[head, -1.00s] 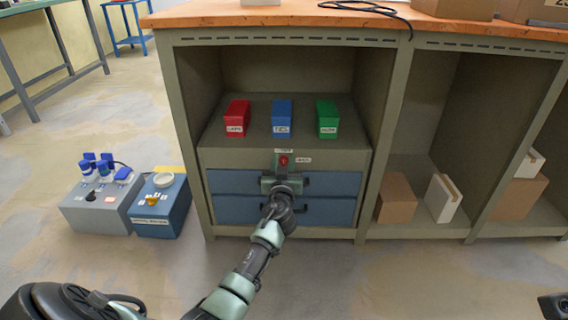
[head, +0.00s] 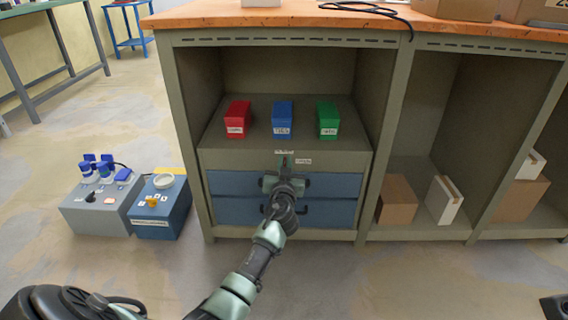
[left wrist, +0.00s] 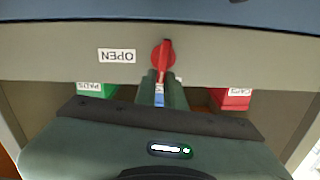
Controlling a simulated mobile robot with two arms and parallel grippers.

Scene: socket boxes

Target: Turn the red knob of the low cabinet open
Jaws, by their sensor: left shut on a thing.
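The low cabinet (head: 213,159) stands under the orange-topped bench. Its red knob (left wrist: 162,53) is on the front strip above the blue drawers, and its handle stands upright in the left wrist view. An OPEN label (left wrist: 117,55) is beside it; the label also shows in the head view (head: 303,161). My left gripper (head: 284,161) reaches the strip and hides the knob in the head view. In the left wrist view its narrow fingers (left wrist: 163,78) are shut on the knob's handle.
Red (head: 238,118), blue (head: 282,118) and green (head: 327,119) boxes stand on the shelf above the knob. Blue drawers (head: 235,183) with dark handles lie below. Grey (head: 100,207) and blue (head: 160,208) boxes stand on the floor to the left. The floor in front is free.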

